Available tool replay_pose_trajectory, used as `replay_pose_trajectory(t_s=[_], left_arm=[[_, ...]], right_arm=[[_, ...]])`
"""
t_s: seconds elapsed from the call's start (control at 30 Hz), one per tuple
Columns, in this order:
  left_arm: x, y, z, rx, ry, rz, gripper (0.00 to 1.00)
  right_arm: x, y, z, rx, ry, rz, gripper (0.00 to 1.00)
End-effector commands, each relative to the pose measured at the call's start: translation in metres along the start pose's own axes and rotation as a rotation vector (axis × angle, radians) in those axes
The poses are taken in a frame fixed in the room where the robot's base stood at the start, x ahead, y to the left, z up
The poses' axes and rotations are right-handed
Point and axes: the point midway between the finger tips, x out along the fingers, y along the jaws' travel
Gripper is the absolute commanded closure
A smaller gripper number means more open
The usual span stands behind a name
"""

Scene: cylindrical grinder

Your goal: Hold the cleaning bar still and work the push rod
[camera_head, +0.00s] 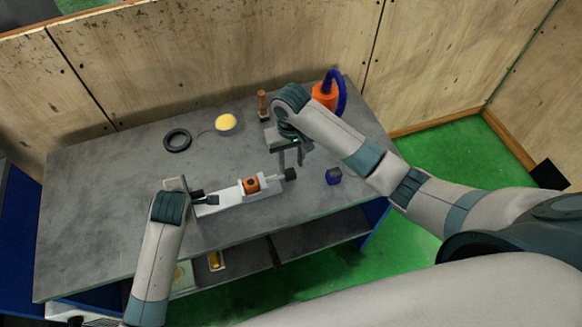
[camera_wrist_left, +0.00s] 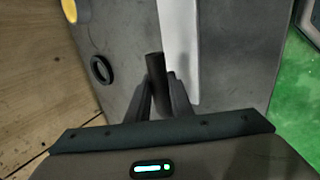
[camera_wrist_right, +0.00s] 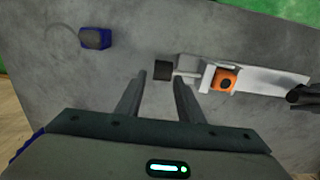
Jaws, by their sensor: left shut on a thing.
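The grinder (camera_head: 236,194) is a long pale bar-shaped body on the grey table with an orange block (camera_head: 251,185) on it. The push rod's black knob (camera_head: 290,174) sticks out at its right end; the knob also shows in the right wrist view (camera_wrist_right: 163,70). My left gripper (camera_wrist_left: 155,95) is shut on a black cylindrical end, seemingly the cleaning bar (camera_wrist_left: 154,65), at the grinder's left end. My right gripper (camera_wrist_right: 161,78) is open and empty, fingers pointing down near the knob. In its wrist view the knob lies just beyond the fingertips, apparently not touched.
A black ring (camera_head: 177,140), a yellow-filled bowl (camera_head: 225,123) and a wooden-handled tool (camera_head: 262,103) stand at the back. An orange item with a blue hose (camera_head: 325,95) is behind my right arm. A small blue block (camera_head: 333,176) lies right of the knob. The table's left is clear.

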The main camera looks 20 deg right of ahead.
Motion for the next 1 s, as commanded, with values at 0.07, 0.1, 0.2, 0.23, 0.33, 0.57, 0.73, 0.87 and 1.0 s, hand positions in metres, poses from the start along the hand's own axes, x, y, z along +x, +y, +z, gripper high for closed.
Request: replay_pose_trajectory(t_s=[0.07,0.1,0.2,0.23,0.33,0.57,0.73,0.87,1.0], left_arm=[[0.0,0.0,0.0,0.0,0.001,0.0,1.0],[0.0,0.0,0.0,0.0,0.0,0.0,1.0],[0.0,0.0,0.0,0.0,0.0,0.0,1.0],[0.0,0.0,0.0,0.0,0.0,0.0,1.0],[0.0,0.0,0.0,0.0,-0.001,0.0,1.0],[0.0,0.0,0.001,0.0,-0.001,0.0,1.0],[0.0,0.0,0.001,0.0,-0.002,0.0,1.0],[0.0,0.0,0.001,0.0,-0.002,0.0,1.0],[0.0,0.0,0.001,0.0,-0.002,0.0,0.58]], right_arm=[[-0.015,0.0,-0.001,0.0,0.003,-0.001,0.66],[-0.023,0.0,-0.001,0.0,0.003,0.0,0.66],[-0.039,0.0,-0.001,0.0,0.004,-0.001,0.66],[-0.043,0.0,-0.001,0.0,0.003,-0.001,0.66],[-0.054,0.0,0.0,0.0,0.002,0.0,0.66],[-0.064,0.0,0.0,0.001,0.0,0.001,0.66],[-0.064,0.0,0.0,0.001,0.0,0.001,0.66],[-0.064,0.0,0.0,0.001,0.0,0.001,0.66],[-0.064,0.0,0.0,0.0,0.0,0.001,0.66]])
